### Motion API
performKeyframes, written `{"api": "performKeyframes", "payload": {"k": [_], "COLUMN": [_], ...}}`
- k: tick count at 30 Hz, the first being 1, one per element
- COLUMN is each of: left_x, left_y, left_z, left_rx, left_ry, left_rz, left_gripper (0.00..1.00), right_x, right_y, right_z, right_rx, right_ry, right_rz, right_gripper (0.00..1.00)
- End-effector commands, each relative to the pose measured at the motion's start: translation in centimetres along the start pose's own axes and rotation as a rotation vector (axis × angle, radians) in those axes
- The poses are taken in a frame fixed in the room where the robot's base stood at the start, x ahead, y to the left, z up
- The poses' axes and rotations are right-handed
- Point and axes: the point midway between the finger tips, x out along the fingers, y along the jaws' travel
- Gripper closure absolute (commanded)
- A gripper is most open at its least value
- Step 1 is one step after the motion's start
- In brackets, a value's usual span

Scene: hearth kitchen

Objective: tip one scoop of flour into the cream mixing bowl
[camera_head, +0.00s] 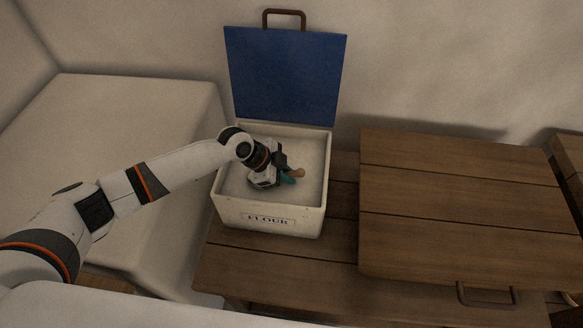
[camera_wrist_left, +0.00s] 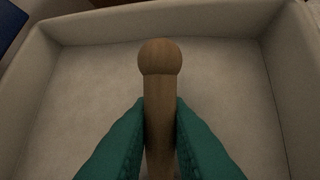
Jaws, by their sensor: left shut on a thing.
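A cream box labelled FLOUR (camera_head: 232,214) stands with its blue lid (camera_head: 287,78) raised at the back. Pale flour (camera_head: 306,152) fills the inside; it also shows in the left wrist view (camera_wrist_left: 85,95). My left gripper (camera_head: 287,177) is down inside the box, its green fingers shut on a wooden handle with a rounded end. The handle (camera_wrist_left: 160,100) stands between the fingers in the left wrist view, and its knob (camera_head: 299,173) shows in the head view. The scoop's head is hidden. The cream mixing bowl and my right gripper are not in view.
The box stands on a dark wooden surface (camera_head: 260,275). To the right is a bare raised wooden top (camera_head: 455,205) with a metal handle (camera_head: 487,298) at its front. A pale block (camera_head: 115,120) lies to the left, and a plain wall rises behind.

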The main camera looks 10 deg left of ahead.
Motion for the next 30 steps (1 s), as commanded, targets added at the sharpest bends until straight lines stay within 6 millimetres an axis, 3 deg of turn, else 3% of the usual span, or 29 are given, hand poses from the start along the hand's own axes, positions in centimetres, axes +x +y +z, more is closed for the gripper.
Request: {"api": "performKeyframes", "payload": {"k": [1, 11, 30], "left_x": [-0.6, -1.9, -6.0], "left_y": [0.1, 0.4, 1.4], "left_z": [0.4, 0.9, 4.6], "left_rx": [0.003, 0.020, 0.033], "left_ry": [0.013, 0.106, 0.172], "left_rz": [-0.001, -0.006, -0.009], "left_gripper": [1.00, 1.00, 1.00], "right_x": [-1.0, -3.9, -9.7], "right_y": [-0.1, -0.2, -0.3], "right_z": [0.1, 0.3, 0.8], "right_rx": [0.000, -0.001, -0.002], "right_ry": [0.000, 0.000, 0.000], "right_rz": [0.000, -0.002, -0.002], "right_gripper": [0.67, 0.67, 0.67]}}
